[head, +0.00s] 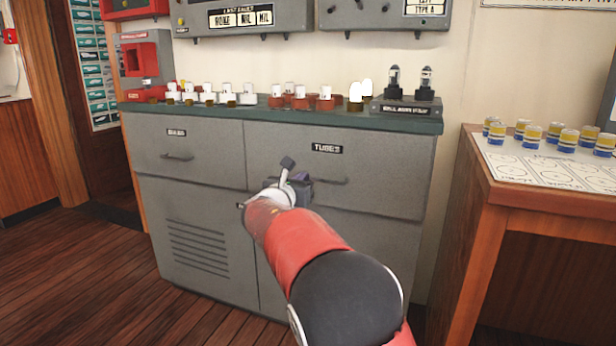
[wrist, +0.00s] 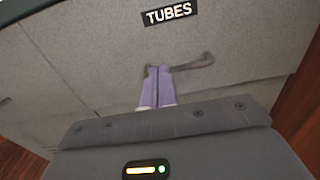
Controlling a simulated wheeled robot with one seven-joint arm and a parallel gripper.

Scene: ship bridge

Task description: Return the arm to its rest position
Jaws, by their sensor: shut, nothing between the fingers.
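My red arm reaches forward from the bottom of the head view toward the grey cabinet (head: 203,215). My gripper (head: 288,162) is in front of the cabinet's drawer labelled TUBES, near the left end of the drawer handle (head: 328,181). In the wrist view my gripper (wrist: 158,72) has its two pale purple fingers together with nothing between them. The handle (wrist: 195,63) shows just beyond and right of the fingertips there. I cannot tell whether the fingers touch it. The TUBES drawer (head: 385,172) looks shut.
Several tubes with white tops and brown or red bases stand on the cabinet's green top (head: 420,124). A dark stand (head: 405,106) holds two tubes. At the right, a wooden table (head: 530,192) bears several blue, yellow and white cans. Wooden floor (head: 100,275) is clear at the left.

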